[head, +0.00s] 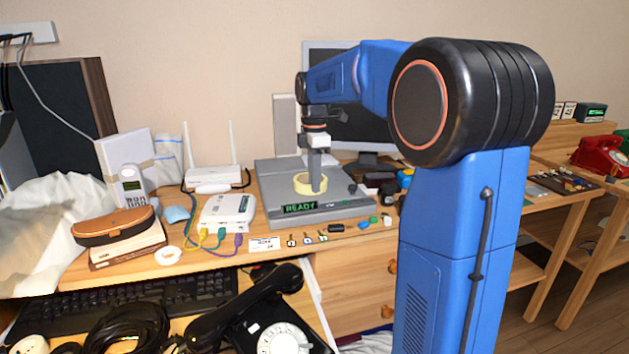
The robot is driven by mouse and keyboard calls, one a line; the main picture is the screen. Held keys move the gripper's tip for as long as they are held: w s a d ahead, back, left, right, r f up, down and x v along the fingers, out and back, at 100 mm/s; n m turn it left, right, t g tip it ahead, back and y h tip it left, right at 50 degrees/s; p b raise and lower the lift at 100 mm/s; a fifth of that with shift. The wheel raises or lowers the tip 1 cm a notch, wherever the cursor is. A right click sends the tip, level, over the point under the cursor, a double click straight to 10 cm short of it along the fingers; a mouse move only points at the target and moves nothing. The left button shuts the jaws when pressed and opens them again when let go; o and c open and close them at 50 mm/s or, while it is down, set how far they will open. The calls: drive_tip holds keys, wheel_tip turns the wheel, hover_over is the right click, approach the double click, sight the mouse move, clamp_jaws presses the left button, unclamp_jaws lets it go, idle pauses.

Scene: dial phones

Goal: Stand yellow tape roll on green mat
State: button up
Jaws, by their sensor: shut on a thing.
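The yellow tape roll (301,187) is a pale ring at the middle of the head view, over the grey device with the READY display (301,208). Its ring looks roughly flat, with its opening facing up. My gripper (316,186) points straight down and is shut on the tape roll's wall. I cannot tell whether the roll touches the device's top or hangs just above it. I cannot make out a green mat; my blue arm hides part of the table on the right.
A white router (214,177) and a white box with cables (228,212) stand left of the device. A monitor (352,120) stands behind it. Small coloured pieces (364,224) lie at the front edge. A black dial phone (262,322) is in the foreground.

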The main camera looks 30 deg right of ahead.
drive_tip(key=shift+r, duration=2.5)
